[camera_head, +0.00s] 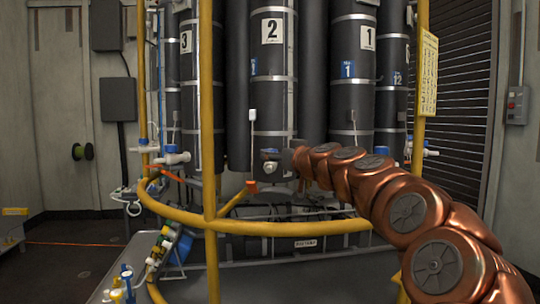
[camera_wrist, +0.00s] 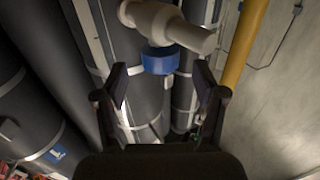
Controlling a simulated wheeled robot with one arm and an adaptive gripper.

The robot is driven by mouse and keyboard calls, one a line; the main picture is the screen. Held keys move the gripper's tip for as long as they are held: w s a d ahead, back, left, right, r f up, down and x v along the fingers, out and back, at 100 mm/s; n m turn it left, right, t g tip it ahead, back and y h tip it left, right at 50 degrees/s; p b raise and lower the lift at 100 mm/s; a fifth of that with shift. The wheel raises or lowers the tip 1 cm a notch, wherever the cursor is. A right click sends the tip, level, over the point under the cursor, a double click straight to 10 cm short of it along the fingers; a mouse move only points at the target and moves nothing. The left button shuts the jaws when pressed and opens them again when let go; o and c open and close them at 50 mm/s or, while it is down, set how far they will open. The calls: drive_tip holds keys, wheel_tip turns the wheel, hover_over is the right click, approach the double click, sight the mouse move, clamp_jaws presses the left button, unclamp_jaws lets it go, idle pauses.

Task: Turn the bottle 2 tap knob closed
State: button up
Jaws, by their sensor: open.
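Bottle 2 (camera_head: 272,90) is a tall dark cylinder with a white "2" label, in the middle of the rack in the head view. Its pale tap (camera_head: 269,167) sticks out near the bottom. My gripper (camera_head: 284,159) is at the end of the copper arm, right by this tap; its fingers are hard to make out there. In the wrist view my gripper (camera_wrist: 160,70) is open, with one finger on each side of a blue tap knob (camera_wrist: 160,61). The knob sits on a pale tap body (camera_wrist: 172,27). Gaps show between knob and fingers; contact is not visible.
A yellow rail (camera_head: 280,228) runs around the rack below the taps, with a yellow post (camera_head: 208,120) left of bottle 2. Another blue-knobbed tap (camera_head: 172,157) is at the left. A post (camera_wrist: 245,45) stands right of the tap in the wrist view.

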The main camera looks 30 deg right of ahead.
drive_tip(key=w, duration=0.3)
drive_tip(key=shift+w+d+f, duration=0.1)
drive_tip(key=shift+w, duration=0.6)
drive_tip(key=c, duration=1.2)
drive_tip(key=shift+o, duration=0.2)
